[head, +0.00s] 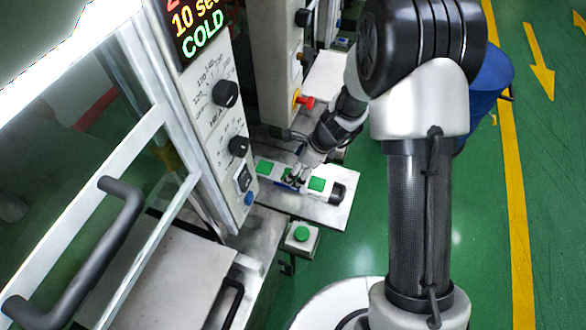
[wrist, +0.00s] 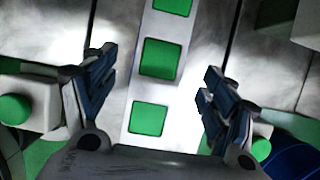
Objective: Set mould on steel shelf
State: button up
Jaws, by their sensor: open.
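The mould (head: 317,184) is a long white bar with several green square cavities and a dark end at the right. It lies on the steel shelf (head: 333,214) beside the machine's panel. My gripper (head: 293,178) is over the middle of the mould and hides part of it. In the wrist view, my gripper (wrist: 155,72) is open, with one dark-blue finger on each side of the mould (wrist: 161,57). Gaps show between both fingers and the bar. The steel shelf (wrist: 215,30) shows bright around it there.
A box with a green button (head: 301,235) stands at the shelf's front. The machine's control panel (head: 222,110) with dials rises to the left. A red knob (head: 306,102) is on the machine behind. A blue bin (head: 488,82) stands behind my arm; the green floor at right is clear.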

jog(key=s+d+r+n+p, duration=0.1)
jog(key=s+d+r+n, duration=0.15)
jog(key=r, duration=0.55)
jog(key=s+d+r+n+t+p, duration=0.1)
jog(key=s+r+n, duration=0.25)
jog(key=r, duration=0.45)
jog(key=s+d+r+n+p, duration=0.1)
jog(key=s+r+n, duration=0.25)
jog(key=r, duration=0.45)
jog(key=s+d+r+n+h, duration=0.1)
jog(key=s+d+r+n, duration=0.1)
jog(key=s+n, duration=0.2)
jog(key=s+d+r+n+t+h, duration=0.1)
jog(key=s+d+r+n, duration=0.2)
jog(key=s, duration=0.3)
jog(key=s+d+r+n+t+h, duration=0.1)
jog(key=s+d+r+n+h, duration=0.1)
jog(key=s+n, duration=0.3)
jog(key=shift+s+d+r, duration=0.4)
jog(key=shift+d+r, duration=0.25)
jog(key=shift+r, duration=0.1)
jog(key=shift+n, duration=0.25)
jog(key=shift+c, duration=0.4)
